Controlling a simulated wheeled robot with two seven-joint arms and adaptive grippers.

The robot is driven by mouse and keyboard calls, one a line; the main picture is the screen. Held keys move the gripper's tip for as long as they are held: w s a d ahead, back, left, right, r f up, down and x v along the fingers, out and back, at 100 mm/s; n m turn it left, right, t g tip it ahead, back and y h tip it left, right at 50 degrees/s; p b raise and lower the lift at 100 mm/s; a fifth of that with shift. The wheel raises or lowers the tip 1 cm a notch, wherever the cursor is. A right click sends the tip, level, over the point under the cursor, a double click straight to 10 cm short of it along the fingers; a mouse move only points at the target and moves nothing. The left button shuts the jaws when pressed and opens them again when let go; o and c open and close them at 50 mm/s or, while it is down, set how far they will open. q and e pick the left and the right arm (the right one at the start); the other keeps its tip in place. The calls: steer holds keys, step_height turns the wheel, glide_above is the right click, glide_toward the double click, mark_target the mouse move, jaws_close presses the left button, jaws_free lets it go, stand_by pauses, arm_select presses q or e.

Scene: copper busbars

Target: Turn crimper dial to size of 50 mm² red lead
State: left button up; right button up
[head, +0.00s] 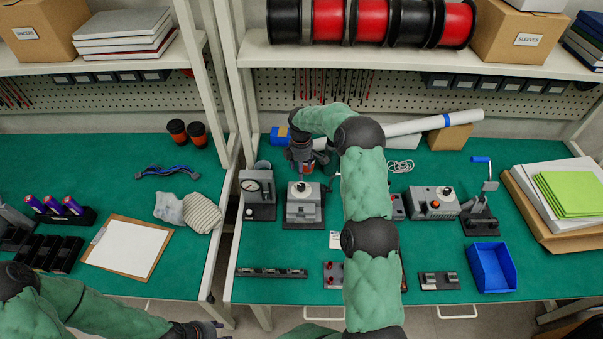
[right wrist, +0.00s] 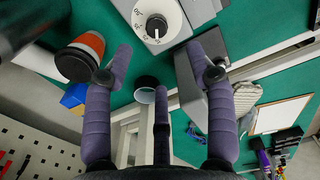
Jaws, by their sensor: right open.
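The crimper (head: 303,208) is a grey block on the right green bench. Its white round dial (head: 304,190) faces up. My right gripper (head: 304,172) hangs just above and behind the dial. In the right wrist view its fingers (right wrist: 158,65) are spread and empty, apart from the knob. My left gripper (head: 205,330) is at the bottom edge, over the gap between benches, partly cut off. I cannot single out a 50 mm² red lead.
A gauge box (head: 258,193) stands close left of the crimper. A grey control box (head: 433,202), a lever press (head: 481,213) and a blue bin (head: 491,267) are to the right. A black strip (head: 271,272) lies in front. Red and black spools (head: 372,20) sit on the shelf above.

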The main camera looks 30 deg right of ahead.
mark_target(301, 186)
steer(key=f, duration=1)
steer(key=shift+w+d+f, duration=0.15)
steer(key=shift+w+f, duration=0.05)
steer(key=shift+f, duration=0.1)
jaws_close()
